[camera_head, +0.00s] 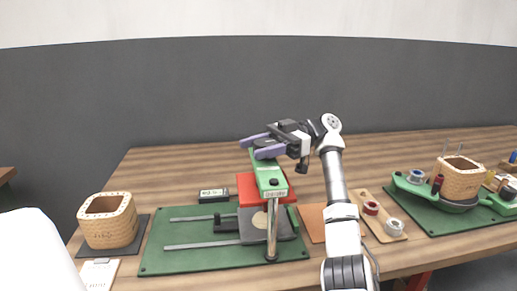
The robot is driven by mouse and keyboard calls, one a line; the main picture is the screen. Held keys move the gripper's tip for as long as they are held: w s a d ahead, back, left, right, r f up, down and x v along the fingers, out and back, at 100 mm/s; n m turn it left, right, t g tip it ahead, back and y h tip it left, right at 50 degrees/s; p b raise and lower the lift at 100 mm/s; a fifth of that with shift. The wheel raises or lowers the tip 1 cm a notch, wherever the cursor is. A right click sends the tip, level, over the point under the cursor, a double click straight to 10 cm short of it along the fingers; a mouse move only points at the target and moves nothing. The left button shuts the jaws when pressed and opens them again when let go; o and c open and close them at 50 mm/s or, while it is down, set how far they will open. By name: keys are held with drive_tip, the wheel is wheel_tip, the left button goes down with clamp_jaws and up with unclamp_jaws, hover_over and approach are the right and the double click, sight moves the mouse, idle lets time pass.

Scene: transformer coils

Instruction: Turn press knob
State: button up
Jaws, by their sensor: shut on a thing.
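The press has a green upper arm (268,176), a red body (246,188) and a silver lever (272,230) hanging down at its front. It stands on a green mat (190,232) on the wooden table. My gripper (254,147) reaches in from the right at the top rear of the press. Its two purple fingers lie one on each side of the press top and are closed on it. The knob itself is too small and covered to make out between the fingers.
Metal rods (205,244) and a small display box (213,195) lie left of the press. Another coil (459,178) stands on a green base at right.

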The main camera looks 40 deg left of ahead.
sight(259, 143)
drive_tip(key=o, duration=1)
wheel_tip(259, 143, up, 20)
drive_tip(key=p, duration=0.6)
